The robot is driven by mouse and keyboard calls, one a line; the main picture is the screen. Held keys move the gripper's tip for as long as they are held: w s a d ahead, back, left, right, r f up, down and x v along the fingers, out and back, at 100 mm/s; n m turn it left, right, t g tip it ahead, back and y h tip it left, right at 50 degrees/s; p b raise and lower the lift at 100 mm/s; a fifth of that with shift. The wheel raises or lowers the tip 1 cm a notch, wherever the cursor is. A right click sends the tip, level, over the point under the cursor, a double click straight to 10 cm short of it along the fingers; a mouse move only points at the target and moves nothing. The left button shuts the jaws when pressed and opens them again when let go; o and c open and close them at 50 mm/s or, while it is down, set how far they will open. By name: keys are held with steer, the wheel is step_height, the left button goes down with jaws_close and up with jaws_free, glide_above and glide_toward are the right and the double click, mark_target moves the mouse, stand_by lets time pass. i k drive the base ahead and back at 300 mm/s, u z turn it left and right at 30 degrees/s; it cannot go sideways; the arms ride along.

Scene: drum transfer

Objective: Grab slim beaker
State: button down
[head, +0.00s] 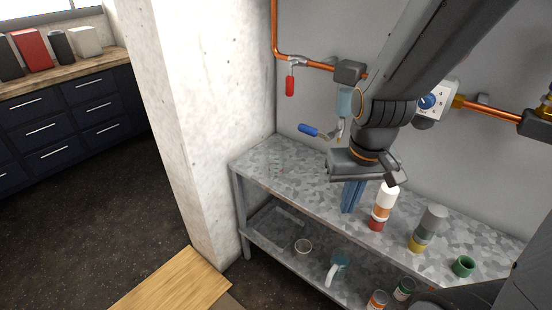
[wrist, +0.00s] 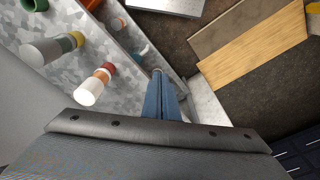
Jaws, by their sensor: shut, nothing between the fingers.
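My gripper (head: 347,210) points down over the top shelf, to the right of that thing and just left of the white, orange and red stack (head: 383,207). Its blue fingers are together and empty, and they also show in the wrist view (wrist: 158,74).
A grey and yellow stack (head: 427,230) and a green cup (head: 463,266) stand farther right on the metal shelf (head: 300,182). Copper pipes with a red-handled valve (head: 290,86) and a blue-handled one (head: 309,130) run behind.

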mark_target(275, 154)
steer(key=k, duration=1.25)
steer(key=z, duration=0.3)
steer(key=i, duration=1.35)
steer(key=u, duration=1.15)
steer(key=i, duration=0.4)
steer(key=u, duration=0.4)
